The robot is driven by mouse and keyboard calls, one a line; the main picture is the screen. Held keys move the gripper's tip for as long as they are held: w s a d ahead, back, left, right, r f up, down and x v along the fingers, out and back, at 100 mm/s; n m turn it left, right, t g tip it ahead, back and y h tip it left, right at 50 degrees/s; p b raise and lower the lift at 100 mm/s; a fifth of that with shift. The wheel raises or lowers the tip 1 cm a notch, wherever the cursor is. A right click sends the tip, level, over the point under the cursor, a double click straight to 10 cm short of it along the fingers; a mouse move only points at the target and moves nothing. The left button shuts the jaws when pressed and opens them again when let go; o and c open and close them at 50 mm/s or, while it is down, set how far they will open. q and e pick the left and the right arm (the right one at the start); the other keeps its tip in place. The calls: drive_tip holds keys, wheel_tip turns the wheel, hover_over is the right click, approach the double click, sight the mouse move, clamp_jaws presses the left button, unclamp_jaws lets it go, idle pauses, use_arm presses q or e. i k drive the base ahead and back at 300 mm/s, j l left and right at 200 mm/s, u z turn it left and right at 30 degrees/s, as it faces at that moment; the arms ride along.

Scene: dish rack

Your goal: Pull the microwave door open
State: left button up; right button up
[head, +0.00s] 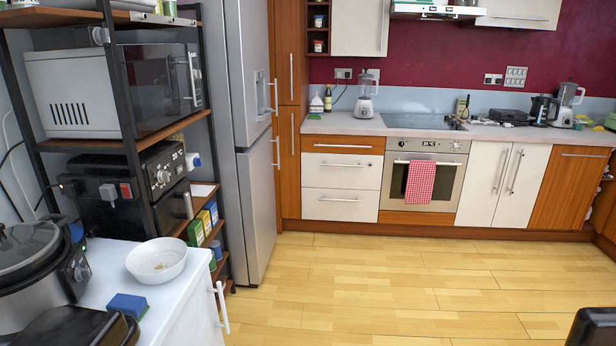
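The microwave (75,92) stands on an upper shelf of the black-framed rack at the left. It has a pale casing with a dark front facing right. Its door (160,88) looks shut, and a light vertical handle (194,80) runs along the right part of the front. A rack post crosses in front of the microwave.
A black oven (125,190) sits on the shelf below. The white counter (105,262) in front holds a bowl (157,261), a blue sponge (128,306) and a cooker (30,270). A grey fridge (238,120) stands right of the rack. The wooden floor (380,285) is mostly clear.

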sight(157, 90)
drive_tip(key=i+u, duration=0.25)
drive_tip(key=i, duration=0.2)
drive_tip(key=i+l+u, duration=0.25)
drive_tip(key=i, duration=0.15)
drive_tip(key=i+l+u, duration=0.2)
drive_tip(key=i, duration=0.25)
